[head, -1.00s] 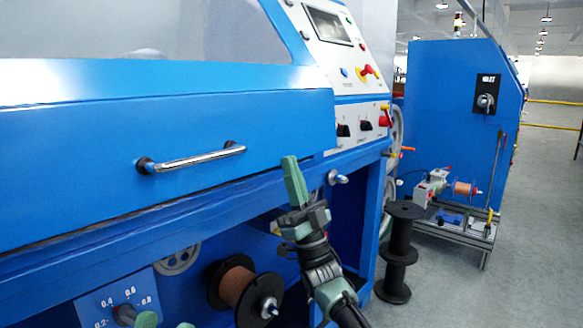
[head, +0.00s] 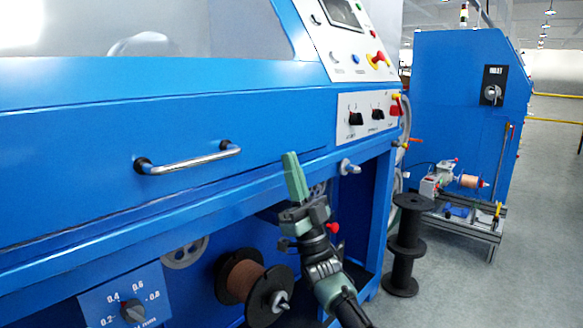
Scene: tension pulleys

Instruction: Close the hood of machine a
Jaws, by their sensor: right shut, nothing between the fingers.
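The blue hood (head: 80,125) of the near machine has a clear window (head: 150,28) above and a chrome handle (head: 188,158) on its front. The hood is lowered, its bottom edge lying along the machine's front beam with a thin dark seam. I cannot tell whether it is fully seated. My right gripper (head: 291,158) is shut and empty, pointing up in front of the beam, to the right of the handle and apart from it. My left gripper is out of view.
A control panel (head: 350,62) with knobs is right of the hood. Below are a copper spool (head: 243,281) and a dial plate (head: 125,300). A black spool stand (head: 403,245) is on the floor at right. Another blue machine (head: 455,110) stands behind, with free floor beside it.

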